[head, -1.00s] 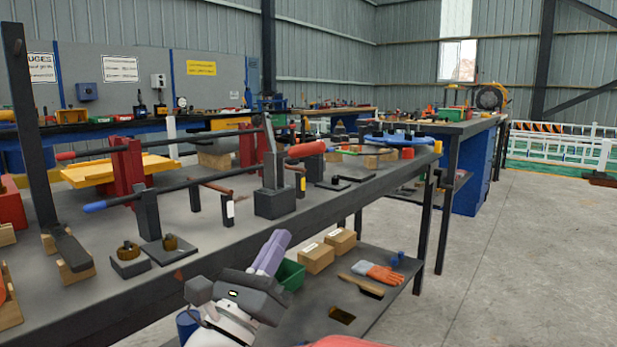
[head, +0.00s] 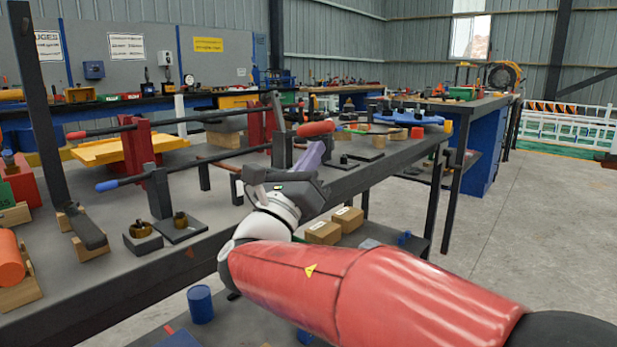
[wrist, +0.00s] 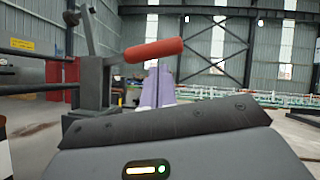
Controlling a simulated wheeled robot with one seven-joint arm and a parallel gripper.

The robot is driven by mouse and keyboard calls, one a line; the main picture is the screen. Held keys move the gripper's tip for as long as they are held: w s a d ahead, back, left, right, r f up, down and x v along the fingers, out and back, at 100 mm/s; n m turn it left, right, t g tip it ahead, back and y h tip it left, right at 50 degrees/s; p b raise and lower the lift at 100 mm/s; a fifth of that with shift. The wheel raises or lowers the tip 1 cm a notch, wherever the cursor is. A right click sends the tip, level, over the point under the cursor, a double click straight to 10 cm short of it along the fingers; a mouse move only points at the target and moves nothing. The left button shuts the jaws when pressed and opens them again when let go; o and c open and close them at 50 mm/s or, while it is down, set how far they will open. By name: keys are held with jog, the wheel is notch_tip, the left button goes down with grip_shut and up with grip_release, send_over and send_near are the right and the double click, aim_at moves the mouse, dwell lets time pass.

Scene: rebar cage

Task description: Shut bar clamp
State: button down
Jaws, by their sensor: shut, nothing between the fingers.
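The bar clamp stands near the bench's front edge. Its dark body (head: 283,148) carries an upright dark arm (head: 277,112) and a red-gripped handle (head: 316,129) sticking out to the right. In the wrist view the red grip (wrist: 153,50) lies level, with the body (wrist: 92,85) and upright arm (wrist: 88,28) to its left. My gripper (head: 317,146) is shut and empty, its purple fingers just below the red grip in the head view. In the wrist view the fingers (wrist: 158,84) appear under the grip; I cannot tell whether they touch.
Two long bars, one red-ended (head: 76,135) and one blue-ended (head: 107,186), run across the bench toward the clamp. Two small dark blocks with brass-coloured knobs (head: 180,220) sit at the front. Cardboard boxes (head: 323,232) lie on the lower shelf. Open floor is at right.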

jog(key=shift+w+r, duration=0.1)
jog(key=shift+r, duration=0.2)
jog(key=shift+r+y, duration=0.15)
jog(key=shift+y, duration=0.15)
